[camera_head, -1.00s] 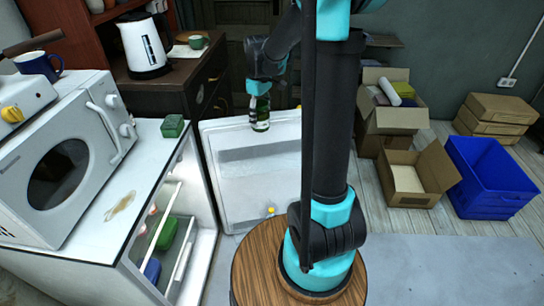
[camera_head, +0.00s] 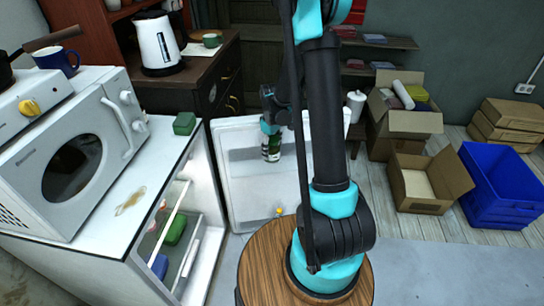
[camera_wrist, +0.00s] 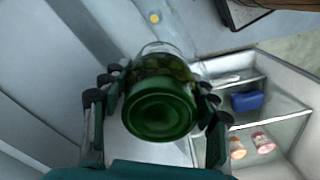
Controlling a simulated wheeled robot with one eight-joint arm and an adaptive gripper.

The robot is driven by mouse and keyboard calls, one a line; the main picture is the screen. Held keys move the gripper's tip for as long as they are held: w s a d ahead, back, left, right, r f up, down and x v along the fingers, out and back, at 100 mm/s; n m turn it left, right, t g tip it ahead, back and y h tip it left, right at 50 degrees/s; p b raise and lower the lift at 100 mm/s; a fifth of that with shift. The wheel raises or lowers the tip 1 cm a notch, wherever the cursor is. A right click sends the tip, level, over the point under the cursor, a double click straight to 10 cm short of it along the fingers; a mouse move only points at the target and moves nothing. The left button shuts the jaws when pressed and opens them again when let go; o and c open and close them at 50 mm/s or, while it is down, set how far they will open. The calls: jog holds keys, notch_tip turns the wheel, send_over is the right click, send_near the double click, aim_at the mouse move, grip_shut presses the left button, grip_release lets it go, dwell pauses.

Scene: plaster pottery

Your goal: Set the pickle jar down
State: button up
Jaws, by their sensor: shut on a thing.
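The pickle jar (camera_head: 271,149), a glass jar with a green lid and green contents, hangs in my gripper (camera_head: 269,131) in front of the inner side of the open fridge door (camera_head: 240,190). In the wrist view the jar (camera_wrist: 160,100) sits between the fingers of my gripper (camera_wrist: 160,92), which is shut on it, with the lid facing the camera. The jar's base is hidden there. No surface shows clearly touching the jar.
The open fridge (camera_head: 190,225) holds a green box (camera_head: 176,228) and a blue box (camera_wrist: 247,101). On its top stand a microwave (camera_head: 75,160) and a green container (camera_head: 184,123). Cardboard boxes (camera_head: 428,183) and a blue crate (camera_head: 503,190) stand on the right.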

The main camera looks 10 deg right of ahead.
aim_at(272, 139)
jog(key=shift+f, duration=1.9)
jog(key=shift+f, duration=0.1)
jog(key=o, duration=1.4)
notch_tip(272, 139, up, 12)
jog(key=shift+s+r, duration=0.1)
jog(key=shift+s, duration=0.05)
jog(key=s+d+m+t, duration=0.1)
jog(key=s+m, duration=0.2)
jog(key=s, duration=0.4)
jog(key=s+d+r+m+t, duration=0.1)
jog(key=s+m, duration=0.2)
jog(key=s, duration=0.4)
jog(key=s+d+m+t, duration=0.2)
jog(key=s+m, duration=0.1)
jog(key=s, duration=0.4)
jog(key=shift+s+r, duration=0.15)
jog(key=shift+s, duration=0.25)
